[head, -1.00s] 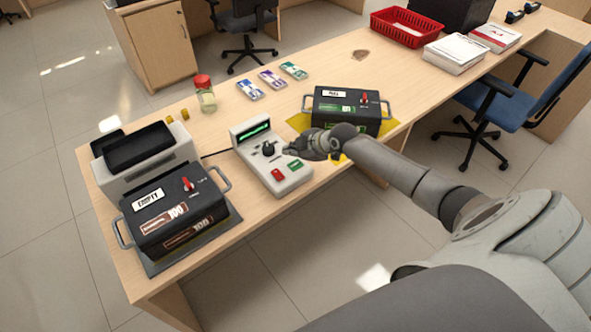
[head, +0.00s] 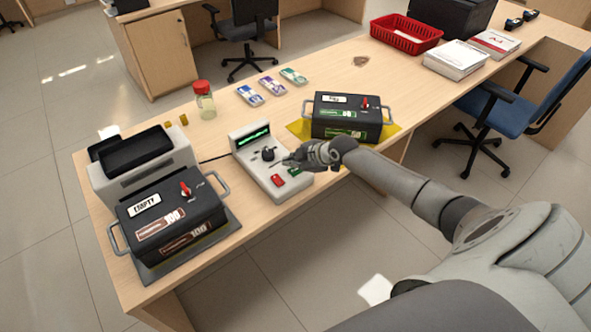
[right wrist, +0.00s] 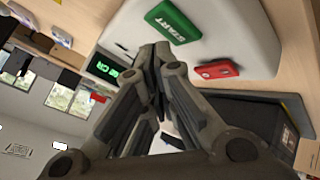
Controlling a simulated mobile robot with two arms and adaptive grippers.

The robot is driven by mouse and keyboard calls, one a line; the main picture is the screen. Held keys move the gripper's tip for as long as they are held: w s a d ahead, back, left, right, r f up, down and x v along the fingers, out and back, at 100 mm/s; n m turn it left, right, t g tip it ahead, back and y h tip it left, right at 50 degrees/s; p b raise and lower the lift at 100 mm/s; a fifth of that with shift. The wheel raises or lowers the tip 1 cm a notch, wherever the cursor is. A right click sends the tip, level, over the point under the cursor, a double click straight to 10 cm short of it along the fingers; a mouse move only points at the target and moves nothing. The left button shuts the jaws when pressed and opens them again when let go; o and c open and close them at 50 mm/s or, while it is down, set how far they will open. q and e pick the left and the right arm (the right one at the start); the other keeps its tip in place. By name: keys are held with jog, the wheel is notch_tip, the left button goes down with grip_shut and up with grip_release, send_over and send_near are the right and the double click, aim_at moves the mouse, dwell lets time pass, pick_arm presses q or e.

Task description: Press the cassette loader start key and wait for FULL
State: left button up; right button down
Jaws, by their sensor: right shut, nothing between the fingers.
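The control box (head: 244,133) has a lit green display (head: 254,138), a dark knob (head: 268,154), a red key (head: 278,180) and a green key (head: 294,172) partly hidden by my gripper. In the right wrist view the green key reads START (right wrist: 173,22), with the red key (right wrist: 217,69) beside it. My right gripper (head: 288,162) is shut and empty, its tips over the box near the green key; I cannot tell if they touch. A black cassette (head: 172,214) labelled EMPTY sits left of the box, in front of a grey machine (head: 112,183). My left gripper is out of view.
Another black cassette (head: 345,117) stands on a yellow mat (head: 299,128) right of the box. A red basket (head: 405,36) and paper packs (head: 456,56) are farther right.

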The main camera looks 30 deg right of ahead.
aim_at(293, 172)
dwell(0.7)
jog(key=shift+f+b, duration=0.45)
jog(key=shift+f+b, duration=0.45)
dwell(0.5)
jog(key=shift+r, duration=0.15)
jog(key=shift+r+p, duration=0.7)
jog(key=shift+r, duration=0.05)
notch_tip(293, 172, up, 5)
jog(key=p, duration=0.4)
dwell(0.9)
